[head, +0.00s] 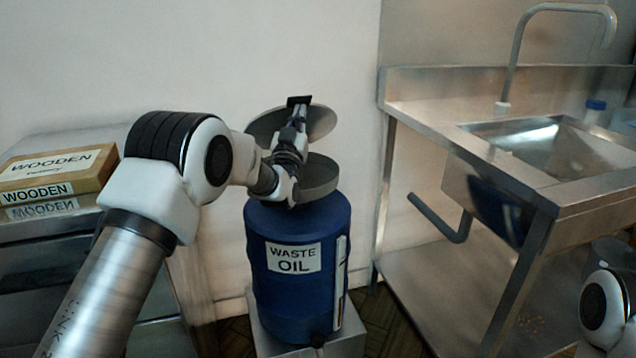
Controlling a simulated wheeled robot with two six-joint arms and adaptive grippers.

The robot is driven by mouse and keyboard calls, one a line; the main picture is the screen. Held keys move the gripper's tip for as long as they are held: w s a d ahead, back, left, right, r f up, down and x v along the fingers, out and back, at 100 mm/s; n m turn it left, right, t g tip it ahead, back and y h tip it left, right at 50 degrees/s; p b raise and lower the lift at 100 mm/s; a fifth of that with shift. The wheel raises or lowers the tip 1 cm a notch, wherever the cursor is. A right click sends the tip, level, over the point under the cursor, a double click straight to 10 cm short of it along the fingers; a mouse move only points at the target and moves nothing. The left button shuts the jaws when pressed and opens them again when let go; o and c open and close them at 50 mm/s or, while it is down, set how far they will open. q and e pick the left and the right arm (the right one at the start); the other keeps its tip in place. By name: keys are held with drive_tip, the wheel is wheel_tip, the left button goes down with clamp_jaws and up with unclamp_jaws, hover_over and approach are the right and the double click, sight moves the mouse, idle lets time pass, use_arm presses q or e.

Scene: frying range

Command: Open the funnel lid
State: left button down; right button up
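The blue waste oil drum (290,290) stands upright with a grey metal funnel (320,180) on top. The round funnel lid (322,120) is raised and tilted up above the funnel, with a gap between them at the right. My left gripper (298,112) reaches up in front of the lid, at its middle. A black piece at its tip overlaps the lid's top edge. The fingers are small and seen from behind, so I cannot tell whether they are shut or touching the lid. My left wrist hides part of the funnel and lid. My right gripper is out of view.
The drum stands on a low grey base (262,340). A steel sink table (450,130) with a tall faucet (515,60) is at the right. A wooden box (60,168) lies on a steel unit at the left. The wall is close behind the drum.

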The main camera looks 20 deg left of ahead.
sight(293, 103)
use_arm(q)
drive_tip(key=shift+w+a+r, duration=0.15)
drive_tip(key=shift+r, duration=0.1)
drive_tip(key=w+a+r+p, duration=0.1)
drive_tip(key=w+r+p, duration=0.1)
drive_tip(key=r, duration=0.1)
drive_tip(key=shift+w+a, duration=0.3)
drive_tip(key=shift+a, duration=0.1)
drive_tip(key=shift+w+a+r, duration=0.25)
drive_tip(key=shift+w+r, duration=0.05)
drive_tip(key=shift+w, duration=0.15)
drive_tip(key=w+a+r+p, duration=0.2)
drive_tip(key=w, duration=0.1)
drive_tip(key=shift+r+p, duration=0.15)
drive_tip(key=shift+p, duration=0.15)
drive_tip(key=shift+w+a+r, duration=0.15)
drive_tip(key=shift+w+a, duration=0.1)
drive_tip(key=shift+w, duration=0.05)
drive_tip(key=shift+r, duration=0.1)
